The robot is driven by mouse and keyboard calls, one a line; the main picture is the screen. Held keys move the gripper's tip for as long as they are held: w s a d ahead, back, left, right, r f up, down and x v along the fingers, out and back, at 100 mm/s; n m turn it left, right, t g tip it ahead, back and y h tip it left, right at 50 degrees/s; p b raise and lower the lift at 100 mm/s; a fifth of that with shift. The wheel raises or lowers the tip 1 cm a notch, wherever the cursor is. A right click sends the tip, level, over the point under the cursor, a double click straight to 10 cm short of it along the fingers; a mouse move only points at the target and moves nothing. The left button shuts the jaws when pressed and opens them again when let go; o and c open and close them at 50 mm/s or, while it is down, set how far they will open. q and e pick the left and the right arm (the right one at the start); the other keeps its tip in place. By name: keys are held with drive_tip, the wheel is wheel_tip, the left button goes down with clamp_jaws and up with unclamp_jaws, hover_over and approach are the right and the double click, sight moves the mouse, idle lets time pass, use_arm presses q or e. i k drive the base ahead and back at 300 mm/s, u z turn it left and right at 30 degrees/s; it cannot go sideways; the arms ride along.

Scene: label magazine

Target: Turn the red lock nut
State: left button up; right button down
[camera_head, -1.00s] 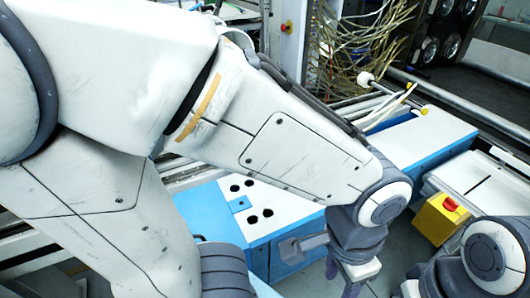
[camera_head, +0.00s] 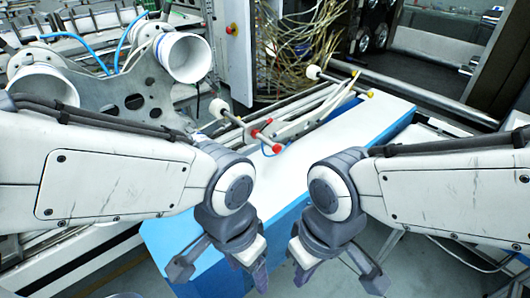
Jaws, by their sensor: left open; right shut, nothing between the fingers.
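Two small red parts show on a rod at the near end of the white rails: one part-way along the rod (camera_head: 254,133) and one at its tip (camera_head: 277,148). I cannot tell which is the lock nut. My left gripper (camera_head: 257,276) hangs open and empty in front of the blue-sided white box, below and apart from the red parts. My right gripper (camera_head: 301,276) hangs just right of it, shut and empty, also apart from them. The lower fingertips of both are partly dark and hard to make out.
The white-topped blue box (camera_head: 345,135) lies beyond my arms. A white knob (camera_head: 219,108) ends the rod's far side. Two white rolls (camera_head: 183,57) sit on a metal plate (camera_head: 125,95) at upper left. A metal rail (camera_head: 430,95) runs at upper right. Cables hang behind.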

sight(270, 120)
drive_tip(key=u, duration=1.2)
drive_tip(key=k, duration=0.85)
drive_tip(key=z, duration=0.95)
drive_tip(key=i, duration=0.7)
drive_tip(key=u, duration=0.05)
